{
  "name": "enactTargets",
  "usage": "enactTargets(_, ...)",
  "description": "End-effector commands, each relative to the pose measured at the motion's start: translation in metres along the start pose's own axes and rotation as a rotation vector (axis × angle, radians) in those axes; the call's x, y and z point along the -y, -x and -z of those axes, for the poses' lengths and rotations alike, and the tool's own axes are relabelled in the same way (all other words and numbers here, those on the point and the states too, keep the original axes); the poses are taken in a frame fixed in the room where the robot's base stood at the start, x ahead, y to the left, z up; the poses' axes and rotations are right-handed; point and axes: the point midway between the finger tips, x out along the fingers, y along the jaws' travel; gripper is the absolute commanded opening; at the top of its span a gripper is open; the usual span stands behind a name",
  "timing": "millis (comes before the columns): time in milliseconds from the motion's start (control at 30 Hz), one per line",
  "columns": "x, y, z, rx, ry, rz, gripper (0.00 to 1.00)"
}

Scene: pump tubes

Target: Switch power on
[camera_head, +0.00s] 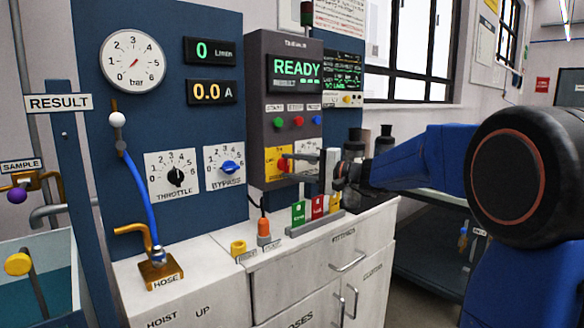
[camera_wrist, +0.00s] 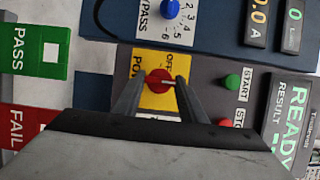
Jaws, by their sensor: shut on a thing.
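The power switch is a red knob (camera_wrist: 157,80) on a yellow plate (camera_wrist: 153,62); the plate carries the lettering OFF and part of another word. In the head view the yellow plate (camera_head: 272,162) sits low on the dark control box (camera_head: 257,110), under the buttons. My gripper (camera_head: 290,163) reaches in from the right and is shut on the red knob. In the wrist view its two fingers (camera_wrist: 160,84) stand on either side of the knob. A pale pointer line on the knob shows between the fingers. ON lettering is not legible. The box's display (camera_head: 297,71) reads READY in green.
Green PASS (camera_head: 298,212) and red FAIL (camera_head: 318,206) tags stand on the white counter (camera_head: 205,255) below my gripper. The flow readout (camera_head: 209,51) shows 0.

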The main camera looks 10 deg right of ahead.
Motion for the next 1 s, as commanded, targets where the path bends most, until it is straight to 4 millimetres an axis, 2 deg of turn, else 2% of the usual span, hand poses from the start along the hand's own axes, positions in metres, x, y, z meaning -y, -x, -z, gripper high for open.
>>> enactTargets(367, -0.001, 0.000, 0.000, -0.001, -0.007, 0.001, 0.15)
enactTargets(400, -0.001, 0.000, 0.000, -0.001, -0.007, 0.001, 0.40)
enactTargets(467, -0.001, 0.000, 0.000, -0.001, -0.006, 0.001, 0.54)
enactTargets(500, -0.001, 0.000, 0.000, -0.001, -0.006, 0.001, 0.56)
enactTargets(833, 0.000, 0.003, 0.000, -0.001, -0.005, 0.001, 0.56)
enactTargets(1000, 0.000, 0.020, 0.001, -0.002, -0.004, 0.001, 0.56)
